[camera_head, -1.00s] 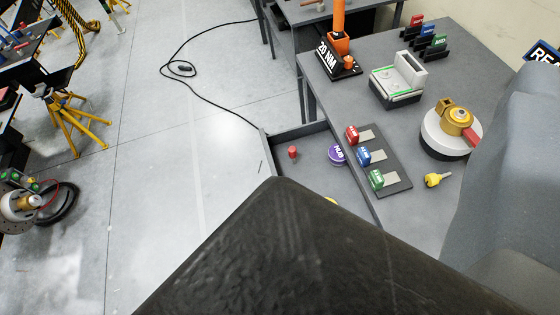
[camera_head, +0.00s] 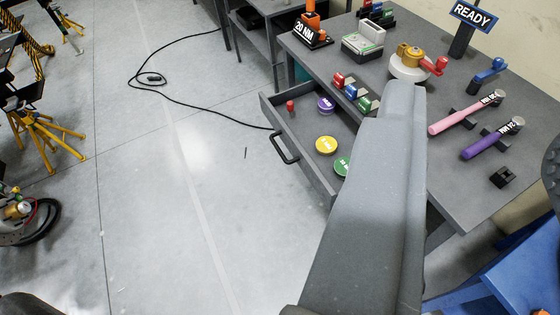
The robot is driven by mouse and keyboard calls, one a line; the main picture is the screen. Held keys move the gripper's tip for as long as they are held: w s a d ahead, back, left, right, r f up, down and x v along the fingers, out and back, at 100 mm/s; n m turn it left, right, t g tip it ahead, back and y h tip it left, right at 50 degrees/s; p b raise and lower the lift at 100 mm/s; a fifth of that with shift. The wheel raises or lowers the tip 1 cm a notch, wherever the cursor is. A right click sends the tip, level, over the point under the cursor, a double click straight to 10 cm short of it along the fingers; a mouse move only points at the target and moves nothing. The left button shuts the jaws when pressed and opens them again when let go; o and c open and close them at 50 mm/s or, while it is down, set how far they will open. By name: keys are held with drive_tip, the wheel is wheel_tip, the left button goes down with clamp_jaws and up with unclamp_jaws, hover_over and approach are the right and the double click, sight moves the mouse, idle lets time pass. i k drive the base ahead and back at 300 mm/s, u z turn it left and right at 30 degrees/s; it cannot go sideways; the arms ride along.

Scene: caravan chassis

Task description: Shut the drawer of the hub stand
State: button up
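The hub stand (camera_head: 318,52) is a grey bench running from the upper middle to the right. Its drawer (camera_head: 268,108) stands open, pulled out to the left over the floor. A dark bar handle (camera_head: 284,150) is on the drawer's front. Inside lie a small red piece (camera_head: 290,106), a purple round tin (camera_head: 325,104), a yellow one (camera_head: 326,145) and a green one (camera_head: 342,165). A grey link of my arm crosses the lower middle and hides the drawer's near end. My gripper's fingers do not show.
On the bench top are a white-and-gold hub (camera_head: 409,64), a pink-handled tool (camera_head: 455,117), a purple-handled tool (camera_head: 488,143) and a READY sign (camera_head: 473,16). The floor left of the drawer is mostly clear. A black cable (camera_head: 205,98) lies there.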

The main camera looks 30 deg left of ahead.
sight(300, 134)
drive_tip(key=u, duration=0.15)
drive_tip(key=i, duration=0.7)
drive_tip(key=u, duration=0.45)
drive_tip(key=k, duration=0.65)
drive_tip(key=z, duration=0.1)
drive_tip(key=i, duration=1.55)
drive_tip(key=u, duration=0.55)
